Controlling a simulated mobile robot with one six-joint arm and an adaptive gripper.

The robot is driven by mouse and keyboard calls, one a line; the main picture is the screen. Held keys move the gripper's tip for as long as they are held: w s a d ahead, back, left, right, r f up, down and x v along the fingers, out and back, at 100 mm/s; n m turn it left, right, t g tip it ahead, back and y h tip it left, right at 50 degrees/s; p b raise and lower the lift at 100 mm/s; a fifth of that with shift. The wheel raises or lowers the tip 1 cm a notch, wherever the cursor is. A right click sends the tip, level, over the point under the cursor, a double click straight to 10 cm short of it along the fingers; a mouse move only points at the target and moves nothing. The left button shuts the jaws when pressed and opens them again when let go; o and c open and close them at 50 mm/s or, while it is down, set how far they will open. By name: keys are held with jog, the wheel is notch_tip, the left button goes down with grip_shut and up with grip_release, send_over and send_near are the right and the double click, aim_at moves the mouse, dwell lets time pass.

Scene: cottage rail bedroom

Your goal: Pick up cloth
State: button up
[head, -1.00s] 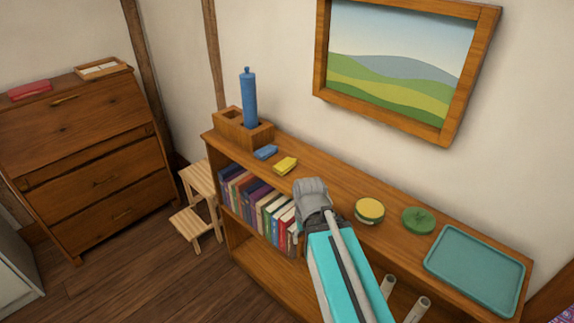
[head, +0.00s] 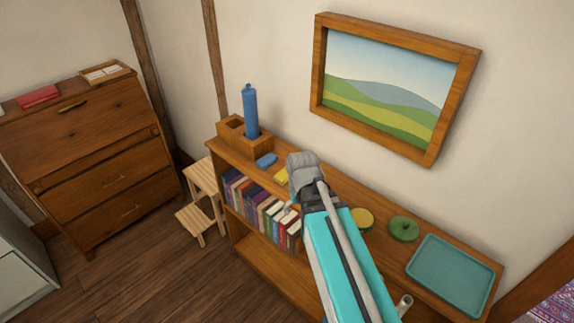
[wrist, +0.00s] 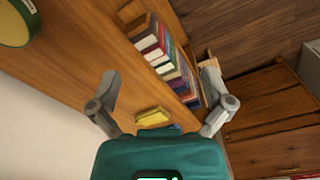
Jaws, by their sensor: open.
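My gripper (head: 301,166) is open and empty, above the bookcase top in the head view; its spread fingers also show in the wrist view (wrist: 161,80). A small yellow folded piece (head: 281,176) lies on the bookcase top, partly hidden behind my gripper. In the wrist view the yellow piece (wrist: 153,117) shows between and below the fingers, apart from them. A small blue flat piece (head: 266,160) lies beside it. A red folded piece (head: 39,96) lies on the dresser at the far left. I cannot tell which of these is the cloth.
The bookcase top (head: 345,197) holds a wooden box (head: 231,131) with a blue bottle (head: 250,110), a yellow-topped round tin (head: 363,217), a green lid (head: 404,229) and a teal tray (head: 450,272). Books (head: 262,211) fill a shelf. A step stool (head: 201,178) stands left.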

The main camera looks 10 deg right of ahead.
jog(key=w+r+n+p, duration=0.3)
jog(key=w+r, duration=0.1)
jog(key=r, duration=0.1)
jog(key=n+p, duration=0.1)
jog(key=n, duration=2.1)
send_over(285, 171)
jog(key=shift+s+g, duration=0.15)
jog(key=shift+g, duration=0.15)
notch_tip(285, 171, down, 8)
jog(key=b, duration=0.8)
jog(key=shift+f+b, duration=0.25)
jog(key=shift+b, duration=0.1)
jog(key=shift+f, duration=0.15)
jog(key=shift+a+f+b, duration=0.1)
jog(key=shift+f+b, duration=2.35)
jog(key=shift+b, duration=0.15)
